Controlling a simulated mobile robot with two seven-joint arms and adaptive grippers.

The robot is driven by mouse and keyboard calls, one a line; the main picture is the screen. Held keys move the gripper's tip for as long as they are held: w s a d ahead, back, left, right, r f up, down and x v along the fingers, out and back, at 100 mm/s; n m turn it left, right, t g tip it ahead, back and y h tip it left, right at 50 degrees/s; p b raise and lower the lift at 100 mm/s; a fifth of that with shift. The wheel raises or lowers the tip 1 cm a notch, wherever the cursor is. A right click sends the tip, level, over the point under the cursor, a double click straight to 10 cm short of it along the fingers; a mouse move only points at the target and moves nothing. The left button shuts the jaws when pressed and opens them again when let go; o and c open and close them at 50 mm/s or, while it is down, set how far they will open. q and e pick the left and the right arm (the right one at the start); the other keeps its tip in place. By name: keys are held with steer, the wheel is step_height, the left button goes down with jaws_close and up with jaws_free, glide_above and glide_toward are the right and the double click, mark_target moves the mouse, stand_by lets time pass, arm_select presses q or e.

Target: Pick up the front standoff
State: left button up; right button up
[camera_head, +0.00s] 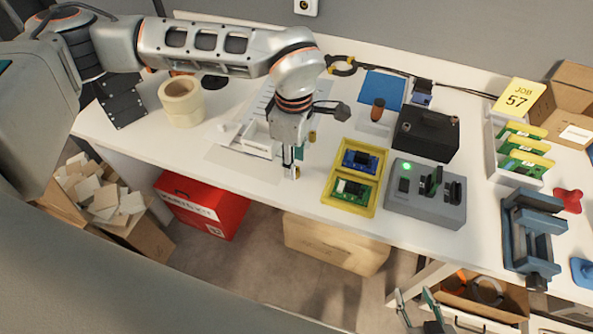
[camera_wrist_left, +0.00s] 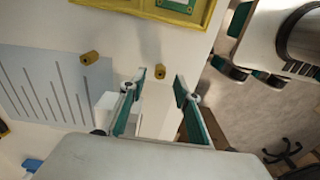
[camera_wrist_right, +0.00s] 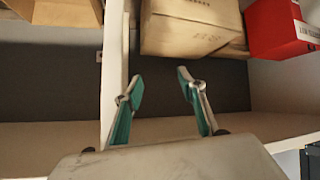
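Two small brass standoffs stand on the white table. The front standoff (camera_wrist_left: 160,71) is the one nearer the table's front edge; in the left wrist view it shows just beyond and between my left fingertips (camera_wrist_left: 157,78), not touching them. The rear standoff (camera_wrist_left: 90,57) is further left in that view, and it also shows beside my wrist in the head view (camera_head: 312,136). My left gripper (camera_head: 291,168) points down over the table, open and empty. My right gripper (camera_wrist_right: 158,82) is open and empty; in the head view (camera_head: 418,302) it is low in front of the table.
The yellow tray (camera_head: 325,203) with circuit boards lies right of my left gripper. A grey fixture (camera_head: 425,208) with a green light stands beyond it. A white open box (camera_head: 262,146) is close on the left. Cartons and a red box (camera_head: 203,207) are below the table.

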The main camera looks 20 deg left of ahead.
arm_select(q)
step_height(320, 180, down, 3)
steer(key=shift+r, duration=0.2)
jaws_close()
steer(key=shift+r, duration=0.1)
